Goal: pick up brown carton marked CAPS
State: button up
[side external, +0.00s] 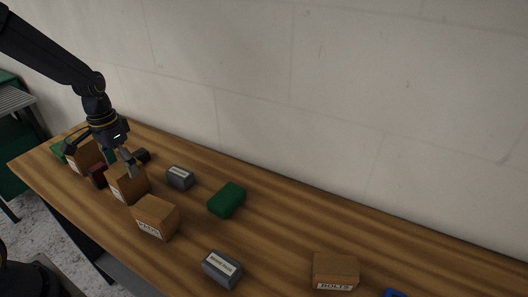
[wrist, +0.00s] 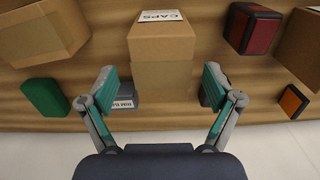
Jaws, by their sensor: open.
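The brown carton marked CAPS (wrist: 162,45) stands upright on the table in the middle of the wrist view, its white label at the top edge of that picture. In the side view the carton (side external: 127,186) stands near the table's front left, partly hidden by a finger. My gripper (wrist: 160,78) is open and empty, one finger to each side of the carton in the wrist view, with a visible gap on both sides. In the side view my gripper (side external: 102,154) is over the left end of the table, close above and behind the carton. Its exact height is unclear.
A dark red box (wrist: 253,30) and another brown carton (wrist: 40,32) flank the CAPS carton. A green box (side external: 227,199) is further right. The table's back right is clear.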

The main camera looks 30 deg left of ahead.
aim_at(128, 190)
notch_tip(128, 190, down, 5)
jog(key=shift+a+r, duration=0.1)
jog(key=shift+c, duration=0.2)
jog(key=shift+w, duration=0.1)
jog(key=c, duration=1.5)
jog(key=shift+c, duration=0.2)
jog(key=shift+r, duration=0.15)
